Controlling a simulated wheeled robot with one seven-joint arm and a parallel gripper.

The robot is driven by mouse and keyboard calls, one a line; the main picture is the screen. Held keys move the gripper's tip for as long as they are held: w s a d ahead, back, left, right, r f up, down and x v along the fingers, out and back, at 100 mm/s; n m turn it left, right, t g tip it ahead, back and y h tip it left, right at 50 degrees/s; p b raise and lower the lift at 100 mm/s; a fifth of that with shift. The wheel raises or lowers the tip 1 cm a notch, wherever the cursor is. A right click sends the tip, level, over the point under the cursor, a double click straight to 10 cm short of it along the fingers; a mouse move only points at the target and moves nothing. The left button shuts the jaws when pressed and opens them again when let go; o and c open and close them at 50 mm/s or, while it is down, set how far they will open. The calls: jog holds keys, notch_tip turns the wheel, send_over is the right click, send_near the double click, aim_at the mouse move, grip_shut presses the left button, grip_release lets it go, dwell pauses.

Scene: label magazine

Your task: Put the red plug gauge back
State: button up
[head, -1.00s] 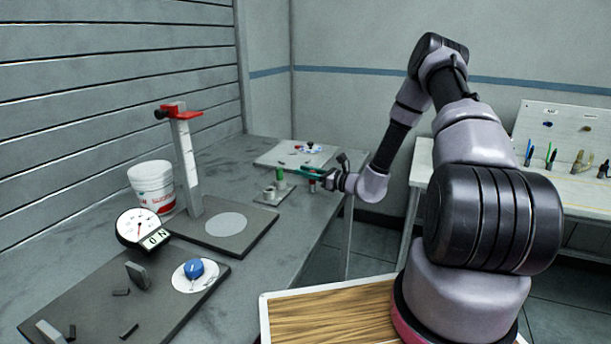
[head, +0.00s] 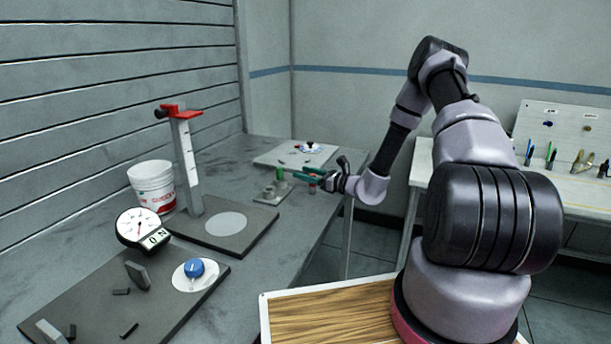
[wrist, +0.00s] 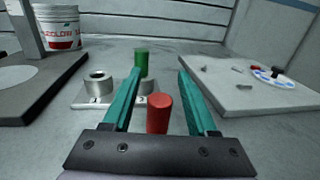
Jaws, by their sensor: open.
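The red plug gauge (wrist: 158,113) is upright between the fingers of my gripper (wrist: 159,73) in the wrist view, close to the palm. Its lower end is hidden by the gripper body. My gripper is open, with a gap on both sides of the red gauge. In the head view the gauge (head: 312,188) shows as a small red spot just below the gripper (head: 302,172). Beyond the fingertips is a small plate (wrist: 82,104) with metal ring holders. The left ring (wrist: 98,88) is empty; a green plug gauge (wrist: 141,60) stands at the other.
A pale board (wrist: 232,90) with small parts and a round palette lies to the right in the wrist view. A white bucket (head: 152,186), a height stand (head: 186,160) and a dial gauge (head: 138,228) stand on the bench. Bare bench lies between plate and board.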

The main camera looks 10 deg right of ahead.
jog(key=v, duration=1.2)
jog(key=s+a+r+n+g, duration=0.3)
jog(key=s+r+n+g, duration=0.1)
jog(key=r+n, duration=0.15)
jog(key=s+a+r+n+g+h, duration=0.1)
jog(key=s+a+r+n+g, duration=0.25)
jog(key=r, duration=0.35)
jog(key=s+a+r+n+g, duration=0.2)
jog(key=s+r+n+g, duration=0.2)
jog(key=r+n, duration=0.15)
jog(key=s+d+r+n+t+h, duration=0.3)
jog(key=s+r+n+h, duration=0.1)
jog(key=s+r, duration=0.4)
jog(key=s+d+r+n+t+h, duration=0.3)
jog(key=s+r+h, duration=0.3)
jog(key=s+r, duration=0.2)
jog(key=shift+s+d+r+n, duration=0.2)
jog(key=shift+d+r+n, duration=0.25)
jog(key=shift+r, duration=0.25)
